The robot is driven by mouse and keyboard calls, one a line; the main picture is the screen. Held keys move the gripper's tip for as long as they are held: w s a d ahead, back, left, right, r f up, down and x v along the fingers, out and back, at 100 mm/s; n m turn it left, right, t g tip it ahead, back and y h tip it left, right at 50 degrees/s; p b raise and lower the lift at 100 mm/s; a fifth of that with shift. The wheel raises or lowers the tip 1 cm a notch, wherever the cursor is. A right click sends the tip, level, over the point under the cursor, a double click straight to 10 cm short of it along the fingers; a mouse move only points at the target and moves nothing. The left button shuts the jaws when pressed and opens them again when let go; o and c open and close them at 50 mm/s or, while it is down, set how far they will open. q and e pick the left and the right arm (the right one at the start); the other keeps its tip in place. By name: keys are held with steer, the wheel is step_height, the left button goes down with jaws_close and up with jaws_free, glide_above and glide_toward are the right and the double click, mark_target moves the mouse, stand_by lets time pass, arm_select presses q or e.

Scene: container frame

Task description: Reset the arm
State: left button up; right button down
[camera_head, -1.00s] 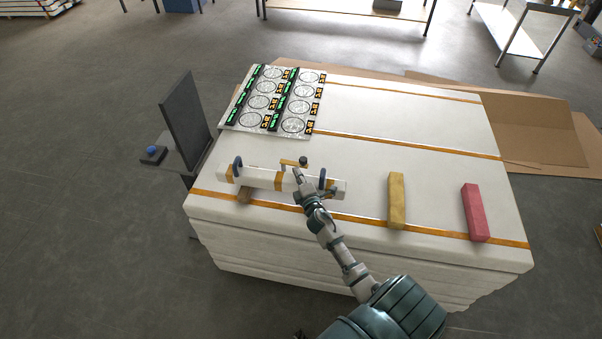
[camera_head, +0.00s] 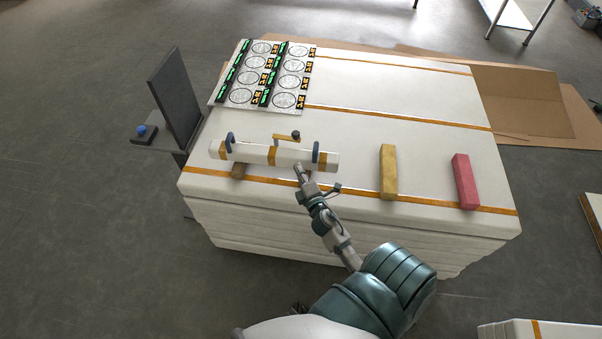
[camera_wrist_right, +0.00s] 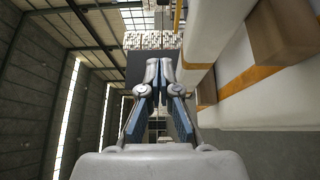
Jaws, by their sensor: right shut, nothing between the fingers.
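My right gripper (camera_head: 299,169) is shut and empty, in front of the right half of a white bar and slightly below it in the head view. Its closed fingers also show in the right wrist view (camera_wrist_right: 160,80). My right arm comes in from the bottom. My left gripper is not in view.
A yellow block (camera_head: 388,172) and a red block (camera_head: 465,181) lie right of the bar. A panel with printed circles (camera_head: 262,76) lies at the back left. A dark upright plate (camera_head: 177,97) and a blue button (camera_head: 141,129) stand at left. Cardboard (camera_head: 520,103) lies behind.

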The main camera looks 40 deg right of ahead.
steer(key=s+a+f+m+g+y, duration=0.1)
steer(key=s+a+f+m+g, duration=0.25)
steer(key=s+m, duration=0.2)
steer(key=s+a+f+m+g, duration=0.3)
steer(key=s+f+m+g, duration=0.2)
steer(key=s, duration=0.1)
steer(key=s+a+f+m+g+y, duration=0.25)
steer(key=s+a+g+y, duration=0.25)
steer(key=s+a, duration=0.7)
steer(key=s+d+f+g, duration=0.1)
steer(key=s+f+g, duration=0.15)
steer(key=f, duration=2.55)
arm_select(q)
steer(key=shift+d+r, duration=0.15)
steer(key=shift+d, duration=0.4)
arm_select(e)
steer(key=s+d+f, duration=0.3)
steer(key=s+f, duration=1)
steer(key=s, duration=0.4)
steer(key=shift+s+f+n, duration=0.2)
steer(key=shift+f+n, duration=0.15)
steer(key=shift+n, duration=0.05)
